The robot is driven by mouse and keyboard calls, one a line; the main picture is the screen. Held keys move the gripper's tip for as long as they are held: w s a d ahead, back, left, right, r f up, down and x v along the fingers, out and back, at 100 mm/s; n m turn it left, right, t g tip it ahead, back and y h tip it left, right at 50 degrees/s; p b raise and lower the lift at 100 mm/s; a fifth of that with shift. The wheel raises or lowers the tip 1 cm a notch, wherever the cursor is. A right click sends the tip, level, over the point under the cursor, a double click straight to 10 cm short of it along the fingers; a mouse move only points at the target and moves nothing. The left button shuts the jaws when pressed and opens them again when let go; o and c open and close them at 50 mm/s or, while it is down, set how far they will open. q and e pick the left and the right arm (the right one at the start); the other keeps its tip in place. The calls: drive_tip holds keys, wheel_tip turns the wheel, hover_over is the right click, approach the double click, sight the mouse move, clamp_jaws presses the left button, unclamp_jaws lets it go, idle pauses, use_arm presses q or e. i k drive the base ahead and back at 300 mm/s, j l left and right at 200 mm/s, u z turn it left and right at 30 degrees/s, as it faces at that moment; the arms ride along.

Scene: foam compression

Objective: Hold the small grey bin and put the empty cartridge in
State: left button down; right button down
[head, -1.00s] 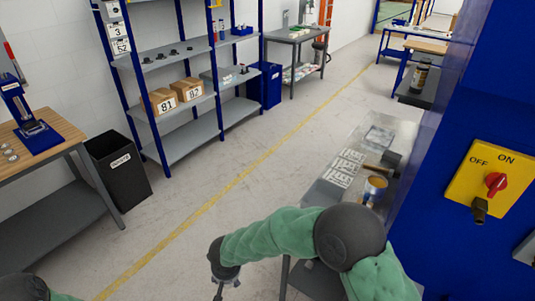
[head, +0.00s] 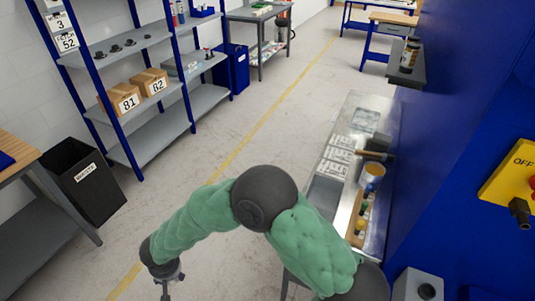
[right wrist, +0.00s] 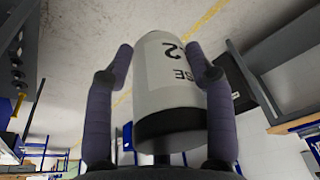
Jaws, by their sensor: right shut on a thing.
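My right gripper (right wrist: 160,62) is shut on a pale grey cartridge (right wrist: 168,85) with a dark band at its lower end. Its label print appears upside down, with a "2" and "SE" readable. In the head view my right gripper (head: 168,280) hangs low at the bottom left, above the floor; the cartridge cannot be made out there. A dark open bin with a white label (head: 78,178) stands on the floor between the table and the shelves. I cannot pick out a small grey bin for certain. My left gripper is not in view.
A blue-posted shelf unit (head: 155,150) with two numbered boxes stands at the left. A wooden-topped table (head: 18,155) is at the left edge. A metal bench (head: 335,150) with tins and tools runs along the blue wall at right. The floor between is clear.

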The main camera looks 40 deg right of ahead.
sight(322, 204)
drive_tip(key=i+z, duration=0.25)
drive_tip(key=z, duration=0.2)
drive_tip(key=i+j+z, duration=0.15)
drive_tip(key=z, duration=0.3)
drive_tip(key=i+j+z, duration=0.15)
drive_tip(key=z, duration=0.3)
drive_tip(key=i+j+z, duration=0.15)
drive_tip(key=z, duration=0.3)
drive_tip(key=i+j+z, duration=0.1)
drive_tip(key=j+z, duration=0.15)
drive_tip(key=z, duration=0.15)
drive_tip(key=i+j+z, duration=0.1)
drive_tip(key=j+z, duration=0.15)
drive_tip(key=z, duration=0.2)
